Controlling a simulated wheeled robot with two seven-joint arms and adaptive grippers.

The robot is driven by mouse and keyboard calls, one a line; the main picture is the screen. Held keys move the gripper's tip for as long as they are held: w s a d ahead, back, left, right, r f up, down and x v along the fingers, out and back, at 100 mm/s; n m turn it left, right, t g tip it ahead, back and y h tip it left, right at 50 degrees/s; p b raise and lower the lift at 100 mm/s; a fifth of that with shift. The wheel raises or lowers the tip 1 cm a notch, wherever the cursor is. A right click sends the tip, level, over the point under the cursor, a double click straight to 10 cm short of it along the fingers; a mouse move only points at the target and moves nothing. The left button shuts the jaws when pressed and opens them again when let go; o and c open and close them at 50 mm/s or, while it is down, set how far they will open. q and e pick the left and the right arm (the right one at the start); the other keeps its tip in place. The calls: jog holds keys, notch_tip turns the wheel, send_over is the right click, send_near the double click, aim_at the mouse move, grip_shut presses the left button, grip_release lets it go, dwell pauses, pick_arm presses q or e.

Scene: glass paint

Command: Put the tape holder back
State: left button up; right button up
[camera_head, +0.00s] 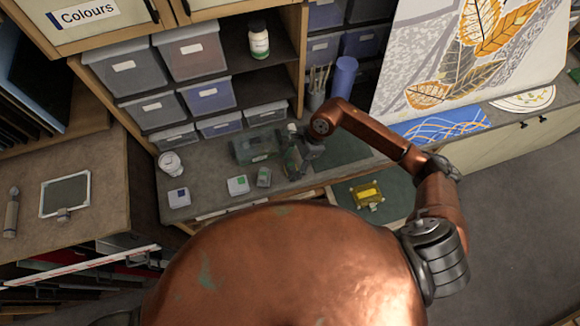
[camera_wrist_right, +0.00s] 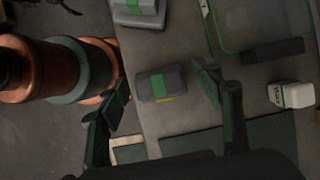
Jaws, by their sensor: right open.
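A small dark grey block with a green top (camera_head: 264,177) sits on the grey counter. I take it for the tape holder, but its shape is too small to be sure. In the right wrist view, the same grey block (camera_wrist_right: 158,85) shows a yellow strip along its lower edge. My right gripper (camera_head: 292,160) is over the counter beside the block. In the right wrist view, my right gripper (camera_wrist_right: 163,79) is open, with the block seen between its green-padded fingers and nothing held. My left gripper is out of view.
White boxes with coloured tops (camera_head: 238,185) (camera_head: 179,197) stand left of the block. A clear green-tinted container (camera_head: 257,147) stands behind it. A yellow item (camera_head: 367,195) lies right in a green-lined area. Shelves with grey bins (camera_head: 190,50) rise behind.

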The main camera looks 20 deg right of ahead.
jog(key=b+v, duration=0.3)
jog(key=v, duration=0.7)
jog(key=shift+d+r, duration=0.25)
jog(key=shift+r, duration=0.05)
